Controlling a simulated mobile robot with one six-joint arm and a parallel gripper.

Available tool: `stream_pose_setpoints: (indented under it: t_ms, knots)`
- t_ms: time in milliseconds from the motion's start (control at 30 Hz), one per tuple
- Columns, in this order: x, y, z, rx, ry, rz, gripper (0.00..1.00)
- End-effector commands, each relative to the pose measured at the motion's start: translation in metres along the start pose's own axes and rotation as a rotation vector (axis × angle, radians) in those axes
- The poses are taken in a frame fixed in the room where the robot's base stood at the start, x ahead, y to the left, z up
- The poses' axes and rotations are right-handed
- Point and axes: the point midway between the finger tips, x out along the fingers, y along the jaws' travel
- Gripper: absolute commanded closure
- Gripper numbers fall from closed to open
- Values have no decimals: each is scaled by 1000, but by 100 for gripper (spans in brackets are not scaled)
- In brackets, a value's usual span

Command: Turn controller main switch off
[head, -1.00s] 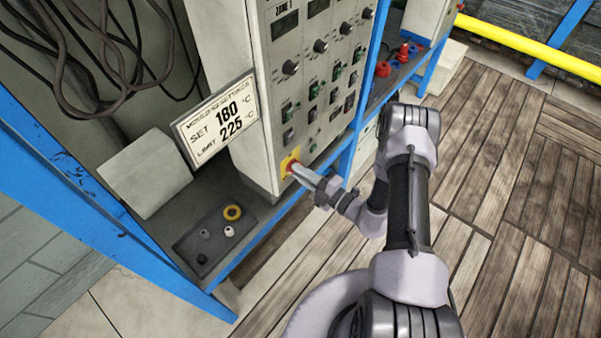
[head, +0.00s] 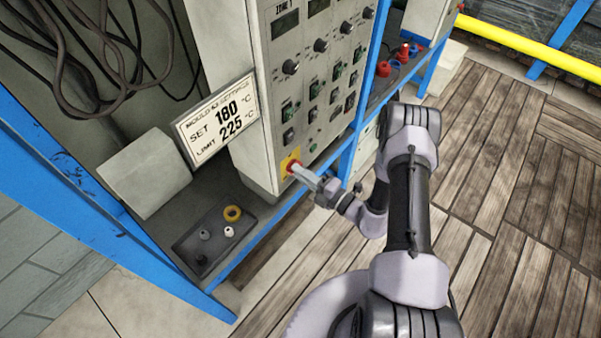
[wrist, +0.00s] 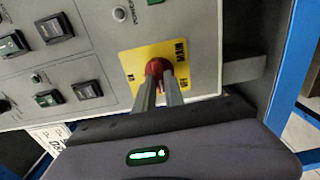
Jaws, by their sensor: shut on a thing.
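The controller (head: 235,100) is a tall pale-grey cabinet on the blue rack. Its main switch (wrist: 157,68) is a red rotary knob on a yellow plate (wrist: 180,53), low on the panel; the plate also shows in the head view (head: 287,161). My gripper (wrist: 161,84) is shut on the red knob, one finger on each side, in front of the plate. In the head view my gripper (head: 297,170) reaches the plate from the right. The fingers hide part of the knob and some of the plate's lettering, so I cannot tell the knob's exact setting.
A settings sign (head: 216,121) reading 180 and 225 stands left of the panel. A dark tray (head: 187,246) with small rings lies below it. Rocker switches (wrist: 55,28) sit beside the yellow plate. A blue rack post (wrist: 296,60) is close at right. Wooden floor is clear at right.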

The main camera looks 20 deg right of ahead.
Motion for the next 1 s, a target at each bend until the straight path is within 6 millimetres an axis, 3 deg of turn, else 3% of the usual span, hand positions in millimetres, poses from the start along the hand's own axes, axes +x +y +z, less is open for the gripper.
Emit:
stream_pose_setpoints:
  t_ms: [67, 100, 200, 567, 667, 1000]
  knots:
    - [0, 0, 0, -1, 0, -1, 100]
    - [0, 0, 0, -1, 0, -1, 81]
    - [0, 0, 0, 0, 0, -1, 65]
    - [-6, 0, 0, 1, -1, -1, 65]
    - [-23, 1, 1, 3, -4, -2, 65]
    - [-133, 2, 2, 0, -9, 0, 65]
